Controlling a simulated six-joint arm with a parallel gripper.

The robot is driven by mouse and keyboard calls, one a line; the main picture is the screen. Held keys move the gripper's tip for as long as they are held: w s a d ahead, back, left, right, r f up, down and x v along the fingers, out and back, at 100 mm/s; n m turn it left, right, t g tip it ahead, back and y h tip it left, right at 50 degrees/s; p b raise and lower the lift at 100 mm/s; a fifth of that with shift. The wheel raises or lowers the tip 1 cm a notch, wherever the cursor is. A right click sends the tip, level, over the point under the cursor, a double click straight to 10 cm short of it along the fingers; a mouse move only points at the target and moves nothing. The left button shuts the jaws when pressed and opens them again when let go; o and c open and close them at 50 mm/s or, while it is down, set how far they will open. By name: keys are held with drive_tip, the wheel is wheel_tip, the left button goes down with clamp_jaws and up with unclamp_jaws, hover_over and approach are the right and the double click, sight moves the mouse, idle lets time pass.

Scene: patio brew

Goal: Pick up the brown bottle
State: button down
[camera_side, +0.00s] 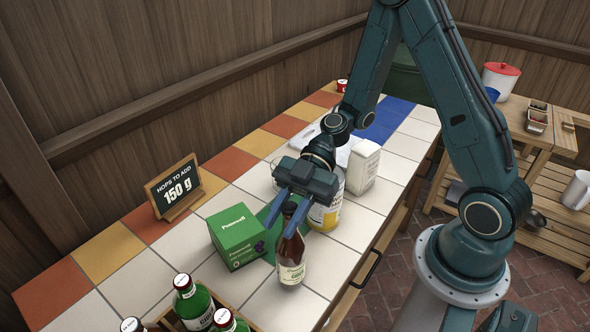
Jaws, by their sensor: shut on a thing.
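The brown bottle (291,262) stands upright on the white tiles near the counter's front edge, with a pale label on its lower body. My gripper (287,214) reaches down over it from behind. Its two blue fingers lie on either side of the bottle's neck and are shut on it. The bottle's base appears to be at the counter surface; I cannot tell whether there is a small gap.
A green box (236,238) stands close left of the bottle. A yellow-labelled container (325,213) and a white carton (363,167) stand behind. Green bottles (193,303) sit in a wooden crate at the front left. A hops sign (175,188) stands farther back.

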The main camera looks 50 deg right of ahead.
wheel_tip(320, 180, up, 9)
idle(0.6)
drive_tip(key=shift+f, duration=0.1)
idle(0.5)
